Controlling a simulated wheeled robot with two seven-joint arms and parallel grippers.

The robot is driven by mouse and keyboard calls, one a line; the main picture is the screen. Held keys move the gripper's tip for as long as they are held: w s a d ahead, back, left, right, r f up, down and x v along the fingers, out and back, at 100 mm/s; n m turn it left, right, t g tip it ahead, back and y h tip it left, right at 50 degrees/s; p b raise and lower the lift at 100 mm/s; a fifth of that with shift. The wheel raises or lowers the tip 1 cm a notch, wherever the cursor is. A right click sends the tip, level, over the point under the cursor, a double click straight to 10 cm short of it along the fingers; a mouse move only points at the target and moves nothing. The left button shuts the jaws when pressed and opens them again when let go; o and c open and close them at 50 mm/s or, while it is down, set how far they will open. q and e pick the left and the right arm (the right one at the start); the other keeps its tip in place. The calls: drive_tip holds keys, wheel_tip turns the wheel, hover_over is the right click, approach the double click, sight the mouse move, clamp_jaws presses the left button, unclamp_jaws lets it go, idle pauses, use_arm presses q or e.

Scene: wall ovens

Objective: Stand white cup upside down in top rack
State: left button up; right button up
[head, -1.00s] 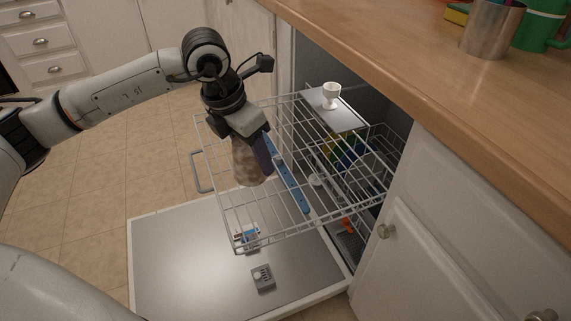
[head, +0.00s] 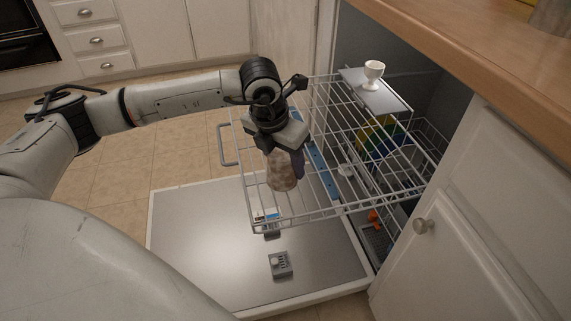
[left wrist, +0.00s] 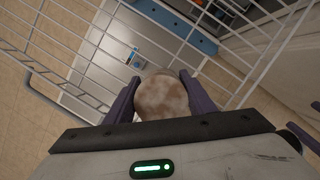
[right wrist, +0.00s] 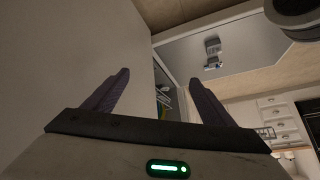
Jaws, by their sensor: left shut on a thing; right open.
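A mottled white-brown cup (head: 282,178) is between the fingers of my left gripper (head: 286,160), over the front left part of the pulled-out top rack (head: 345,207). In the left wrist view the cup (left wrist: 163,98) shows its round end, with a finger on each side; I cannot tell whether that end is its base or its mouth. A small white footed cup (head: 373,74) stands upright on a grey shelf at the rack's back. My right gripper (right wrist: 157,78) is open and empty in the right wrist view; the head view does not show it.
A blue strip (head: 321,170) runs along the rack. The open dishwasher door (head: 210,245) lies flat below. Colored dishes (head: 380,138) stand in the lower rack. The wooden counter (head: 470,60) and a cabinet door (head: 450,245) border the right. The rack's middle is clear.

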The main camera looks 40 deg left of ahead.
use_arm(q)
drive_tip(key=shift+f, duration=0.2)
drive_tip(key=o, duration=1.1)
drive_tip(key=shift+c, duration=0.2)
use_arm(e)
drive_tip(key=shift+a+r, duration=0.1)
use_arm(q)
drive_tip(key=shift+r, duration=0.1)
drive_tip(key=shift+r, duration=0.2)
drive_tip(key=p+v, duration=0.3)
drive_tip(key=v, duration=0.9)
use_arm(e)
drive_tip(key=shift+s+d+r+m+t+h, duration=0.15)
drive_tip(key=shift+d+r+m+t, duration=0.2)
drive_tip(key=shift+d+r, duration=0.2)
drive_tip(key=shift+s+d+r+m+t+h, duration=0.15)
drive_tip(key=shift+d+r+m+t, duration=0.1)
drive_tip(key=shift+d+r+t, duration=0.2)
use_arm(q)
drive_tip(key=shift+f, duration=0.1)
use_arm(e)
drive_tip(key=shift+w, duration=0.1)
